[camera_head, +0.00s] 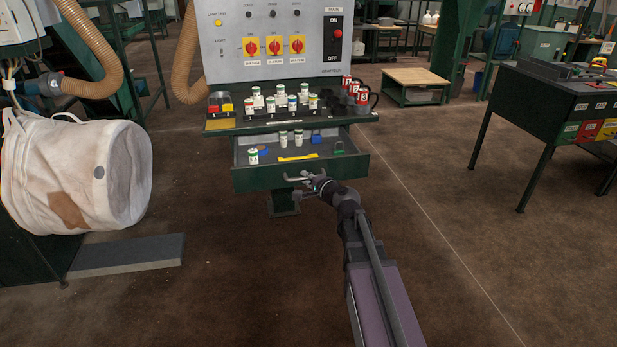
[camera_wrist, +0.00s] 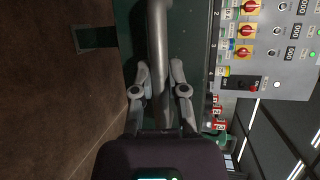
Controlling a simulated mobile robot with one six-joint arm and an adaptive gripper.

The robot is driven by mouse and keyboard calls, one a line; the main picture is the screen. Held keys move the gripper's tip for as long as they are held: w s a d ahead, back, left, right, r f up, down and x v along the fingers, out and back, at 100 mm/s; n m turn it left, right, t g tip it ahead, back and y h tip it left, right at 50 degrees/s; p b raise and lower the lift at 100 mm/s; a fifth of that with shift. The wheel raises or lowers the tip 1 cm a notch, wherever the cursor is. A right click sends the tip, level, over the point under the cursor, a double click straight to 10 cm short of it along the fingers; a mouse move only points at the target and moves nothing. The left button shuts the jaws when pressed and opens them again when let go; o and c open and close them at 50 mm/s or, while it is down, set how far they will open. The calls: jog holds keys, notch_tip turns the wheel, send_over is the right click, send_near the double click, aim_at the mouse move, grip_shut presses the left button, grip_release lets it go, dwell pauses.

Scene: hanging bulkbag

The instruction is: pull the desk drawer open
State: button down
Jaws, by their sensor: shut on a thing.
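The green desk drawer (camera_head: 258,180) is pulled out below the desk top in the head view, and its grey inside shows. My gripper (camera_head: 305,182) is at the middle of the drawer front. In the wrist view my gripper (camera_wrist: 160,72) has its two fingers on either side of the grey bar handle (camera_wrist: 158,35), shut on it. The dark green drawer front (camera_wrist: 189,40) fills the area behind the handle.
A white bulk bag (camera_head: 75,170) hangs at left. A dark green table (camera_head: 540,95) stands at right. The floor (camera_head: 230,280) in front is clear.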

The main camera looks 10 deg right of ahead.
jog(key=shift+a, duration=0.1)
jog(key=c, duration=0.6)
grip_release()
jog(key=shift+c, duration=0.2)
jog(key=shift+s, duration=0.1)
